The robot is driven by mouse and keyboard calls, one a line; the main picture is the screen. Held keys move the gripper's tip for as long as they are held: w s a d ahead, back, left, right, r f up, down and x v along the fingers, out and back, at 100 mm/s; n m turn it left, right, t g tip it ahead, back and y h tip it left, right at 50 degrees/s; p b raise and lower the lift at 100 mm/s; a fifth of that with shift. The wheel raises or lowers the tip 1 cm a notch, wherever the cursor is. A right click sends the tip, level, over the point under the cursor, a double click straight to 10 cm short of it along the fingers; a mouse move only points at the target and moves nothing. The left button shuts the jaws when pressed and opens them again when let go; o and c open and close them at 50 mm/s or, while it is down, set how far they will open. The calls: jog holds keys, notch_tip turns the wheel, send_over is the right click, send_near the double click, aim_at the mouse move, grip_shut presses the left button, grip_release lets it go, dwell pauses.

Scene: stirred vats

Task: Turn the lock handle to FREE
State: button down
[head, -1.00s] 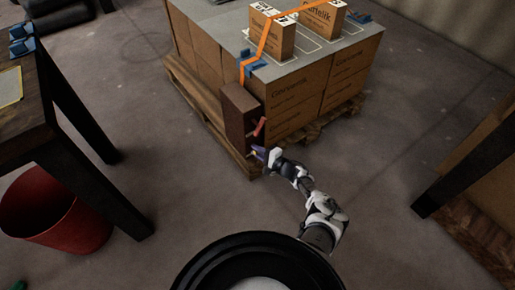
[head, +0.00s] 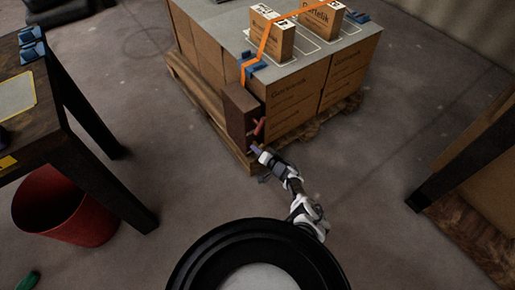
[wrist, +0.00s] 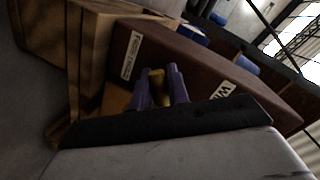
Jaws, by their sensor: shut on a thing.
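A brown box (head: 238,112) stands upright at the near corner of the pallet load, with a red lever (head: 260,127) on its side. My gripper (head: 256,149) is low by the box, beneath the red lever. In the wrist view, my gripper's two purple fingers (wrist: 160,86) are closed around a yellow handle (wrist: 156,78) at the brown box face (wrist: 185,60). Most of the handle is hidden between the fingers. White labels sit on both sides of it, a left label (wrist: 131,55) and a right label (wrist: 222,91); I cannot read them surely.
Cartons (head: 292,105) fill a wooden pallet (head: 200,110), with an orange strap (head: 264,47) over the top. A dark table (head: 45,125) and red bin (head: 65,208) stand at left. Another dark leg (head: 455,150) stands at right. Floor between is clear.

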jog(key=shift+w+d+n+h, duration=0.15)
jog(key=shift+n+h, duration=0.15)
jog(key=shift+n, duration=0.2)
jog(key=shift+t, duration=0.3)
jog(key=c, duration=1.4)
grip_release()
jog(key=shift+p+v, duration=4.7)
jog(key=shift+v, duration=2.25)
jog(key=shift+o, duration=0.2)
